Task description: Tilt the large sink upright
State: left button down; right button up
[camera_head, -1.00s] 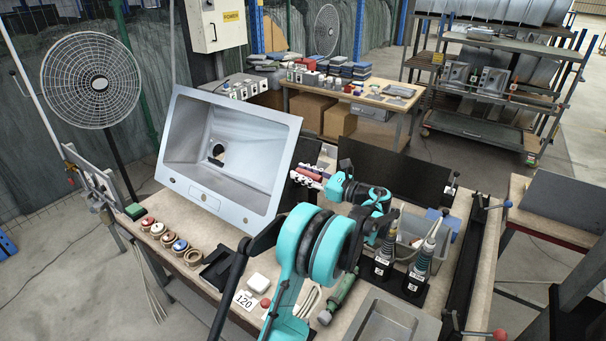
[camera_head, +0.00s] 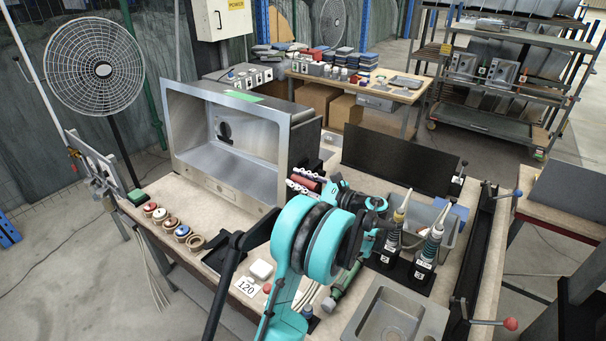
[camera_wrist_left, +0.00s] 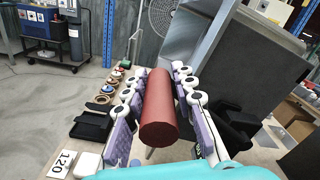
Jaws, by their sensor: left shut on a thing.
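The large grey metal sink (camera_head: 268,190) stands upright on its edge on the workbench in the head view, its open basin facing forward. A green patch shows on its top side. My left gripper (camera_head: 304,184) is at the sink's lower right corner, shut on a red cylinder. In the left wrist view the red cylinder (camera_wrist_left: 158,115) lies lengthwise between the white and purple fingers of the left gripper (camera_wrist_left: 155,76). The sink (camera_wrist_left: 190,38) rises just beyond them; whether the cylinder touches it I cannot tell. My right gripper is not in view.
The workbench (camera_head: 155,187) holds several small round parts at front left. A small sink (camera_head: 385,325), two upright tools in black stands (camera_head: 422,272) and a black panel (camera_head: 400,168) are to the right. A fan (camera_head: 95,70) stands behind left.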

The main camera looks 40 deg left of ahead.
pick_arm(q)
jog(key=shift+s+d+f+b, duration=0.1)
jog(key=shift+s+f+b, duration=0.3)
jog(key=shift+f, duration=0.35)
jog(key=shift+s+f+b, duration=0.3)
jog(key=shift+s+f, duration=0.05)
jog(key=shift+f, duration=0.4)
jog(key=c, duration=1.3)
grip_release()
jog(key=shift+s, duration=0.1)
jog(key=shift+w, duration=0.2)
jog(key=shift+d, duration=0.1)
jog(key=w+d, duration=0.1)
jog(key=d, duration=1)
jog(key=shift+w+d, duration=0.15)
jog(key=shift+d, duration=0.25)
